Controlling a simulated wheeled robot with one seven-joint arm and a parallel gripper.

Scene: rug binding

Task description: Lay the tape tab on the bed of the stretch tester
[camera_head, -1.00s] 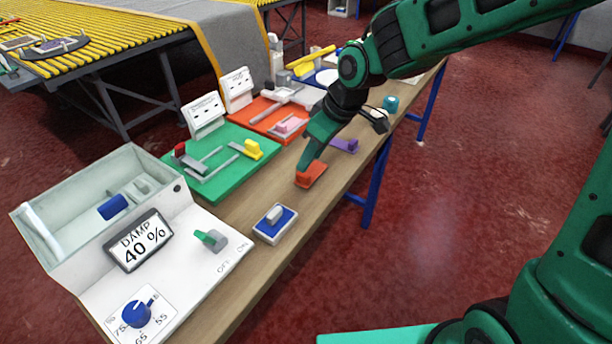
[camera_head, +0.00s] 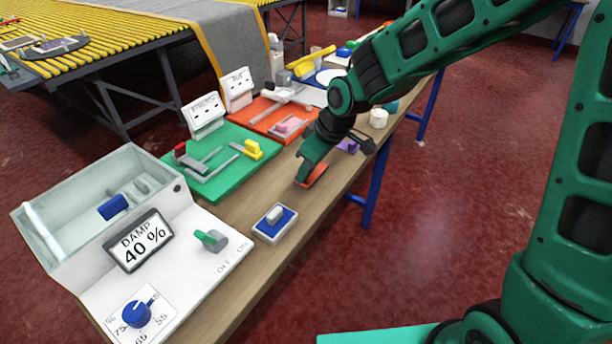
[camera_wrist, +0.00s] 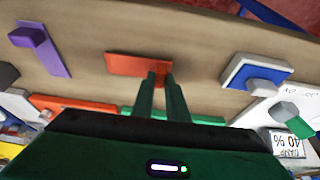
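The likely tape tab is an orange plate (camera_wrist: 125,64) with a small upright grip, flat or nearly flat at the wooden table's front edge; it also shows in the head view (camera_head: 317,174). My gripper (camera_wrist: 160,78) points down at it, one finger on each side of the grip. Whether the fingers press on it cannot be told. The stretch tester seems to be the green board (camera_head: 228,182) with grey rails, a red-topped block (camera_head: 186,157) and a yellow-topped block (camera_head: 252,148). A white sign (camera_head: 203,115) stands behind it, too small to read surely.
An orange board (camera_head: 268,128) with a pink block lies beyond the green one. A blue-and-white pad (camera_head: 274,224) and a white damp box (camera_head: 97,215) reading 40 % stand nearer. A purple tab (camera_wrist: 48,52) lies past the orange one. Bare wood separates them.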

